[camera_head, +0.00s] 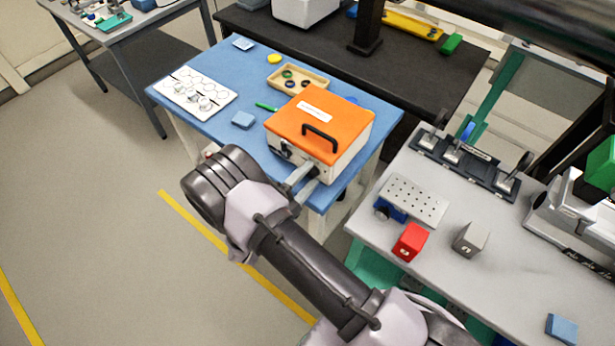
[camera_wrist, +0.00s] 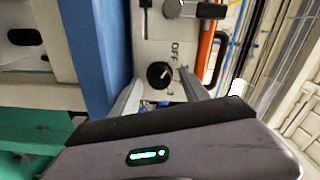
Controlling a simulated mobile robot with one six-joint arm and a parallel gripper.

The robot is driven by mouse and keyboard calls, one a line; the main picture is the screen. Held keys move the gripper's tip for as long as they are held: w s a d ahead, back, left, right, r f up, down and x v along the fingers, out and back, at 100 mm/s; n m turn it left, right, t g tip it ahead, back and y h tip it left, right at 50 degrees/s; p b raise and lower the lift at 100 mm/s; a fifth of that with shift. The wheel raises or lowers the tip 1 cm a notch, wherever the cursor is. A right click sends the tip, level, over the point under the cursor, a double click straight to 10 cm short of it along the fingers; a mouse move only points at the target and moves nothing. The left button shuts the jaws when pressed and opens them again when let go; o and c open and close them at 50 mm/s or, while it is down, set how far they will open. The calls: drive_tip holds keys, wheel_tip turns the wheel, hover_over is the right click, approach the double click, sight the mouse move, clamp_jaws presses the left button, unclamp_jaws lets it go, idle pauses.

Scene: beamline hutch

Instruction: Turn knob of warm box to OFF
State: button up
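The warm box (camera_head: 345,148) is a white box with an orange lid and a black handle on a blue table. In the wrist view its pale front panel (camera_wrist: 146,48) carries a round black knob (camera_wrist: 160,75) with a small light mark. The label OFF (camera_wrist: 175,52) reads sideways beside the knob. I cannot tell clearly which way the mark points. My gripper (camera_wrist: 162,82) is open, with one finger on each side of the knob and a gap showing on both sides. In the head view my gripper (camera_head: 300,180) is at the box's front face, and the knob is hidden.
The blue table (camera_head: 160,92) also holds a tan tray (camera_head: 322,82), a white hexagon-patterned card (camera_head: 190,82) and a blue block (camera_head: 243,120). A grey bench (camera_head: 380,238) with red and grey blocks stands right of my arm. Open floor lies to the left.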

drive_tip(key=shift+a, duration=0.1)
drive_tip(key=p+v, duration=0.1)
drive_tip(key=v, duration=1.6)
drive_tip(key=shift+s, duration=0.2)
drive_tip(key=d+r+m+g+y+b, duration=0.1)
drive_tip(key=d+r+m+g+b, duration=0.1)
drive_tip(key=d+r+m+g, duration=0.85)
drive_tip(key=d+r+m+g+y+b, duration=0.15)
drive_tip(key=d+r+m+g, duration=0.35)
drive_tip(key=m, duration=1.1)
drive_tip(key=s+d+r+m+t+y+b, duration=0.2)
drive_tip(key=s+r+m+t+y, duration=0.1)
drive_tip(key=m, duration=1)
drive_tip(key=s+d+r+m+t+y+b, duration=0.2)
drive_tip(key=s+d+r+m+t+y, duration=0.1)
drive_tip(key=m, duration=1.1)
drive_tip(key=s+r+t+y, duration=0.1)
drive_tip(key=s+r+y, duration=0.1)
drive_tip(key=s+y, duration=0.1)
drive_tip(key=shift+y, duration=0.75)
